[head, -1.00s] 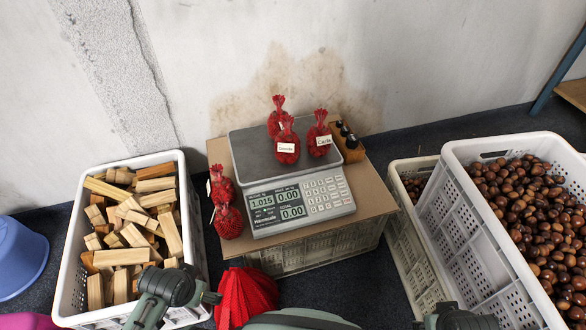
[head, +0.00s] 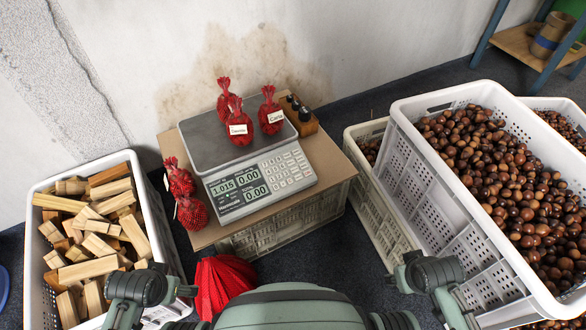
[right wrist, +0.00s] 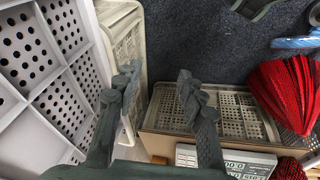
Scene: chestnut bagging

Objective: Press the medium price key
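The price scale (head: 252,192) stands on a board on an upturned crate. Its display shows 1.015 and two rows of 0.00. Its keypad (head: 287,171) has pale keys at the right of the display; the labels are too small to read, so I cannot tell which is the medium price key. Several red net bags (head: 239,128) stand on the scale's plate, two with white name tags. My right gripper (right wrist: 155,85) is open and empty in the right wrist view, apart from the scale (right wrist: 225,160), whose display edge shows at the bottom.
More red net bags (head: 190,210) sit left of the scale. A wooden block with dark knobs (head: 300,116) is behind it. A wood-filled crate (head: 152,200) stands left, a chestnut crate (head: 440,200) right. A folded red net (head: 222,285) lies in front.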

